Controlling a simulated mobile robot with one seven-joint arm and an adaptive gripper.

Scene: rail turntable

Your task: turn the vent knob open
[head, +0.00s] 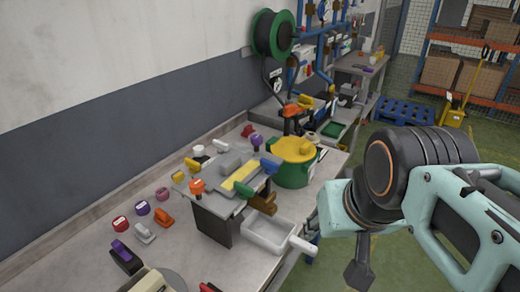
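I cannot tell for certain which item is the vent knob. Several coloured knobs and handles sit along the wall side of the bench (85,262), among them a red knob (120,224), a purple knob (142,208) and an orange handle (163,217). An orange knob (197,187) is at the left end of a grey raised stand (216,206). A green pot with a yellow lid (293,160) stands behind the stand. My arm comes in from the right. My gripper (312,222) shows only as a small part by the bench's right edge; its fingers are not clear.
A white tray with a handle (270,236) lies near the bench's right edge, close to my arm. A green-rimmed reel (273,34) stands farther back. A blue pallet (404,111) and shelving with boxes (440,70) are beyond.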

